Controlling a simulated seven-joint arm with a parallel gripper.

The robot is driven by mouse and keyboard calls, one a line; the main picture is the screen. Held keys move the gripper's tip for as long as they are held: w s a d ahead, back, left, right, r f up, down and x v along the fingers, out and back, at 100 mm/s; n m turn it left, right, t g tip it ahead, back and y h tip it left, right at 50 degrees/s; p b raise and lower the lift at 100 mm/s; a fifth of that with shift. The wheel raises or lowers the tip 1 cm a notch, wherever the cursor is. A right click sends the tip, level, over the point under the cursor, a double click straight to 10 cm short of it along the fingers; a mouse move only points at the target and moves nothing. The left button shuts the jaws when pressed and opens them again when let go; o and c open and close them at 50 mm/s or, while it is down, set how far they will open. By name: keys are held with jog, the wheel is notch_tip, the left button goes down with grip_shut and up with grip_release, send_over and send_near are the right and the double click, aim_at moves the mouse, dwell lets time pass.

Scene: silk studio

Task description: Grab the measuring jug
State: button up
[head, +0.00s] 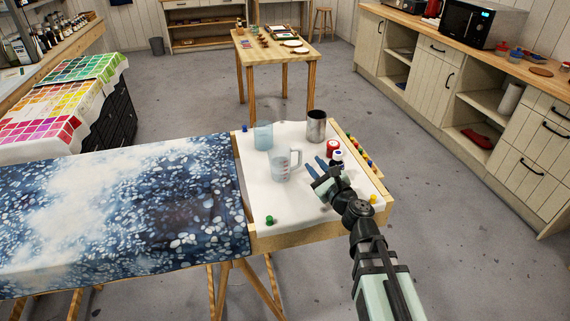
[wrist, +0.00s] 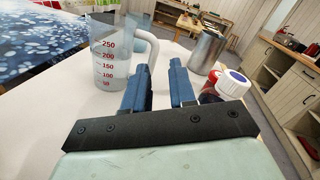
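The measuring jug (head: 279,167) is clear plastic with red markings and a white handle on its right side. It stands upright on the white-covered table end (head: 300,216). In the wrist view the jug (wrist: 105,62) is at the upper left, with its handle near my left fingertip. My gripper (head: 317,166) is to the right of the jug in the head view. Its two blue fingers (wrist: 161,72) are apart with nothing between them. The handle looks close to the left finger, but I cannot tell whether they touch.
A clear bluish beaker (head: 263,136) stands behind the jug, and a metal cup (head: 316,127) is at the back right. Small coloured caps line the right edge. The front middle is clear.

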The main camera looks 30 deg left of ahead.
jog(key=s+d+f+m, duration=0.1)
jog(key=m, duration=0.1)
jog(key=d+f+m+g, duration=0.1)
jog(key=m, duration=0.1)
jog(key=shift+s+d+f+y, duration=0.35)
jog(key=shift+s+f+y, duration=0.05)
jog(key=x, duration=1.3)
jog(key=shift+w+a, duration=0.15)
jog(key=shift+a, duration=0.2)
jog(key=shift+f, duration=0.1)
grip_shut()
